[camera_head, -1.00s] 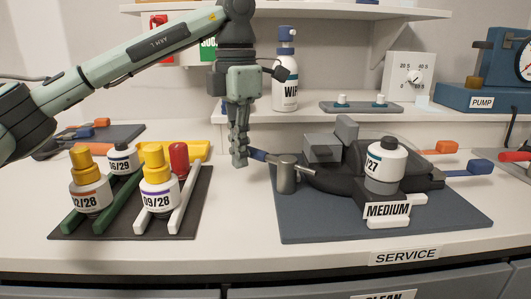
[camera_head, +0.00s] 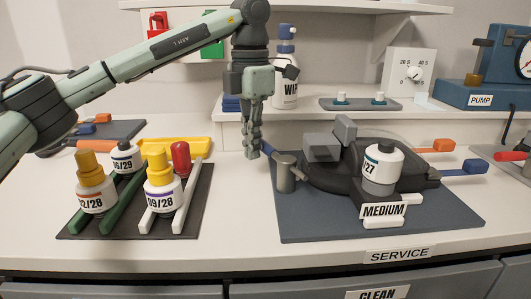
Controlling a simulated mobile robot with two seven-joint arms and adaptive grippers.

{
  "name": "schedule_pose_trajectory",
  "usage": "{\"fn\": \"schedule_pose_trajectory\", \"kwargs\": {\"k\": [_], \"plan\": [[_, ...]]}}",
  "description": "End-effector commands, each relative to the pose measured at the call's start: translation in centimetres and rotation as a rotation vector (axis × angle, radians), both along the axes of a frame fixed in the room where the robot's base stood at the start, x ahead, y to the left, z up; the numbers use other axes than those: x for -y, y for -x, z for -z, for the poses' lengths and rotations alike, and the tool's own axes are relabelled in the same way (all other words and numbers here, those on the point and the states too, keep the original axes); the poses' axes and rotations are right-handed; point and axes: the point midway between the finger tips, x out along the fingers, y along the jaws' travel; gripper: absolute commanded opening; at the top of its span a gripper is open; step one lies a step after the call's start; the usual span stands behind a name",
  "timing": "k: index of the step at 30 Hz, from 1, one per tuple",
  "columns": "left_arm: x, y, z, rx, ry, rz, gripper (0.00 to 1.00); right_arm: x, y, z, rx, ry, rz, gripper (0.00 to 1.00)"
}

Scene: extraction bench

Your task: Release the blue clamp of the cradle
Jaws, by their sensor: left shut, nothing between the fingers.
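The cradle (camera_head: 335,178) is a dark form on a blue-grey mat, holding a white bottle marked /27 (camera_head: 384,160). Another blue handle (camera_head: 464,168) and an orange handle (camera_head: 440,146) stick out on the cradle's right. My right gripper is not in view.
A dark rack (camera_head: 190,222) with several capped bottles stands left of the mat (camera_head: 310,228). A MEDIUM sign (camera_head: 384,210) stands at the cradle's front. A wipe bottle (camera_head: 286,90) and a blue pump (camera_head: 470,97) are behind. The bench front is clear.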

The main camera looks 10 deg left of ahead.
Motion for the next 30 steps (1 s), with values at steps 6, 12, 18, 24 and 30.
{"fn": "schedule_pose_trajectory", "kwargs": {"k": [6, 12, 18, 24, 30], "plan": [[0.4, -0.6, 0.0, 0.001, 0.001, -0.001, 0.0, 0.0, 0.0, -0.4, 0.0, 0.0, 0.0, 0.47], [0.9, -1.2, 0.0, 0.001, 0.001, -0.001, 0.0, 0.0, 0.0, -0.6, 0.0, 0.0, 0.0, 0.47], [1.7, -1.9, 0.0, 0.005, 0.003, 0.0, 0.0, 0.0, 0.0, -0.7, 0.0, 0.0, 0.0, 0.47], [1.8, -2.0, -0.1, 0.008, 0.005, 0.0, 0.0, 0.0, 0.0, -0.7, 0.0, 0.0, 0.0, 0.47], [1.9, -2.0, -0.8, 0.011, 0.006, 0.001, 0.0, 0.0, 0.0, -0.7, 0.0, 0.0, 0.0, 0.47]]}}
